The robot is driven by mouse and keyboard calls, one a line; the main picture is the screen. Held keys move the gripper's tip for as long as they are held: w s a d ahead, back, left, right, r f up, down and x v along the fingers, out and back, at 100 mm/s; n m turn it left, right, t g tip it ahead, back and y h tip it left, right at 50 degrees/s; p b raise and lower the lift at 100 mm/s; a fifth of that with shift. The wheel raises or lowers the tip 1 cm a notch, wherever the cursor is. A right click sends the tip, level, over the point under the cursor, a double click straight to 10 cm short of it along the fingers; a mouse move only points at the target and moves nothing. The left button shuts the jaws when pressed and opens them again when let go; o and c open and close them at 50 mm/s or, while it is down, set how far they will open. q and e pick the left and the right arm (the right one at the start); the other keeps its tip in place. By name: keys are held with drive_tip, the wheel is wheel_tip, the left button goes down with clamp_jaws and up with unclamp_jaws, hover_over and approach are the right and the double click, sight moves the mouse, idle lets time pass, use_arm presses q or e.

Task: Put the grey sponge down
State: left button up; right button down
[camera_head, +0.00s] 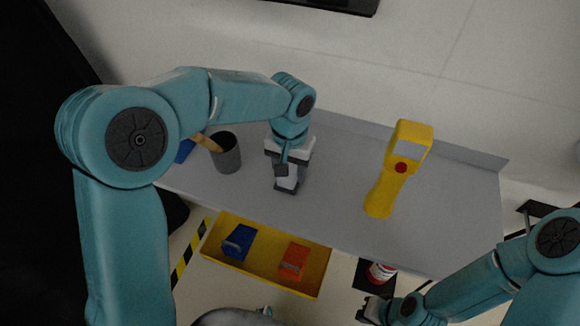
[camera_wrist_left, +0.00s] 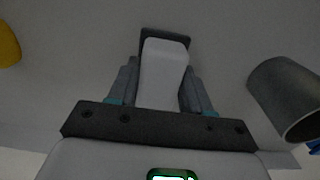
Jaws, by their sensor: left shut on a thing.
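The grey sponge (camera_head: 288,183) is a pale block with a dark grey end. My left gripper (camera_head: 282,170) is shut on it, pointing down over the grey cart top (camera_head: 335,190). In the left wrist view the sponge (camera_wrist_left: 163,72) stands between the two fingers (camera_wrist_left: 158,90), its dark end away from the palm. The dark end is at or just above the cart top; I cannot tell whether it touches. My right gripper (camera_head: 368,312) is low at the bottom right, off the cart's front edge, and too small to read.
A dark grey cup (camera_head: 227,155) with a wooden handle in it stands left of the sponge. A yellow handheld device (camera_head: 384,190) with a red button is to the right. Below the front edge, a yellow tray (camera_head: 262,272) holds blue and orange items. The top between sponge and device is clear.

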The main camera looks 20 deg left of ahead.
use_arm(q)
drive_tip(key=shift+s, duration=0.15)
drive_tip(key=shift+f, duration=0.15)
drive_tip(key=o, duration=0.9)
drive_tip(key=shift+r, duration=0.3)
wheel_tip(320, 180, up, 12)
